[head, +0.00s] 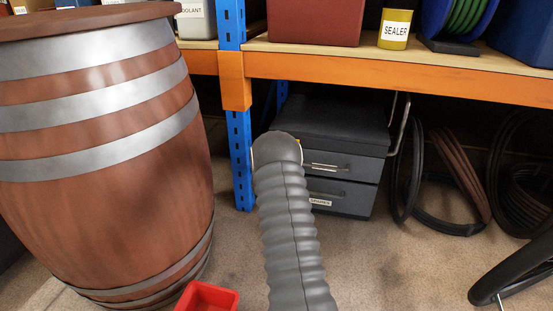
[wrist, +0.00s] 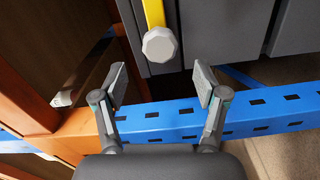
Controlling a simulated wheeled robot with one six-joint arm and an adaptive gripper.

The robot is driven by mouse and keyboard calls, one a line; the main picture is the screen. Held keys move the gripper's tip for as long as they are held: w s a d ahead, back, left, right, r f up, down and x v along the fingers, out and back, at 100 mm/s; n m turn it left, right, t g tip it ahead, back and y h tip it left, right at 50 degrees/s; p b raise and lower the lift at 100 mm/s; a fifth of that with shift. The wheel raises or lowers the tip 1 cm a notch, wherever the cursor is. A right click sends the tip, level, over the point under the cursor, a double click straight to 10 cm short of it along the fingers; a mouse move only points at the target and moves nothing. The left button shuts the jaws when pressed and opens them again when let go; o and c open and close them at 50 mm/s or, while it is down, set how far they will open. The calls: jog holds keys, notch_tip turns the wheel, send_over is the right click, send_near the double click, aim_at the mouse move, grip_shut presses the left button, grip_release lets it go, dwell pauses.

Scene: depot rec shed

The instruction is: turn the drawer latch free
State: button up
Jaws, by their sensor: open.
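The dark grey drawer unit (head: 335,125) stands under the shelf in the head view, with two drawer fronts and bar handles showing. In the wrist view its grey front (wrist: 215,30) fills the top. The latch (wrist: 156,14) is a yellow bar with a pale many-sided knob (wrist: 160,44) at its lower end in that view. My gripper (wrist: 160,86) is open and empty. The knob lies beyond the fingertips, roughly centred between them, with no visible contact. In the head view my ribbed grey arm hides the gripper and most or all of the latch.
A blue slotted upright (head: 238,130) stands just left of the drawer unit; it crosses behind my fingers in the wrist view (wrist: 265,112). An orange shelf beam (head: 400,75) runs overhead. A large barrel (head: 110,210) stands left, a red bin (head: 207,297) below.

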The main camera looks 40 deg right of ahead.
jog(key=v, duration=0.4)
jog(key=shift+s+a, duration=0.2)
jog(key=shift+a, duration=0.05)
dwell(0.4)
